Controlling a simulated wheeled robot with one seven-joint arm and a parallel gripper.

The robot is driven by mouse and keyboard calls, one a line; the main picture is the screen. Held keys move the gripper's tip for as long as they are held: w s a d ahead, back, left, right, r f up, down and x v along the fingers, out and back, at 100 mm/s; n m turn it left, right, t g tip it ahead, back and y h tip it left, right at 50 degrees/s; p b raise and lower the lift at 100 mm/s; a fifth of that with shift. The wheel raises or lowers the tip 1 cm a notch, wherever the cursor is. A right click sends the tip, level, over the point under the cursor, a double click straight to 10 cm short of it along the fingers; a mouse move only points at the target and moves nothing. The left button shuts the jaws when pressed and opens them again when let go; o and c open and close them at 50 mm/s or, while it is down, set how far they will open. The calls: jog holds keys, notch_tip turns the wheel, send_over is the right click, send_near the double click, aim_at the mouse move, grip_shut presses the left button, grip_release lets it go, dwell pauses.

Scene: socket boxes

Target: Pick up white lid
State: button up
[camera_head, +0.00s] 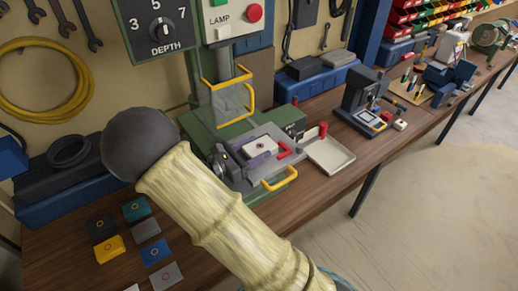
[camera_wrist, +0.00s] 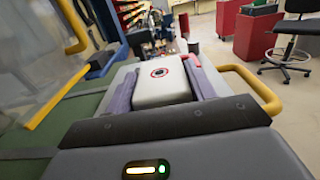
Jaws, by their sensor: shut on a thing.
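The white lid (camera_wrist: 161,83) is a pale block with a small round dark-and-red mark on top. In the wrist view it sits between the two purple-grey fingers of my gripper (camera_wrist: 160,92), which press its left and right sides. In the head view the lid (camera_head: 262,144) is a small white patch on the drill press's work area, with my gripper (camera_head: 258,150) around it. My arm covers part of the area in front. I cannot tell whether the lid rests on something or is lifted.
The green drill press (camera_head: 229,108) has a yellow guard (camera_head: 248,92) and a yellow handle (camera_head: 279,179) close to my gripper. A cream tray (camera_head: 330,154) is to the right. Several coloured squares, one yellow (camera_head: 109,249), lie on the bench at the left.

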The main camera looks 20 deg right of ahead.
aim_at(253, 149)
jog(key=shift+w+r, duration=0.15)
jog(key=shift+r, duration=0.55)
notch_tip(253, 149, up, 9)
jog(key=shift+f+b, duration=0.2)
jog(key=shift+b, duration=0.4)
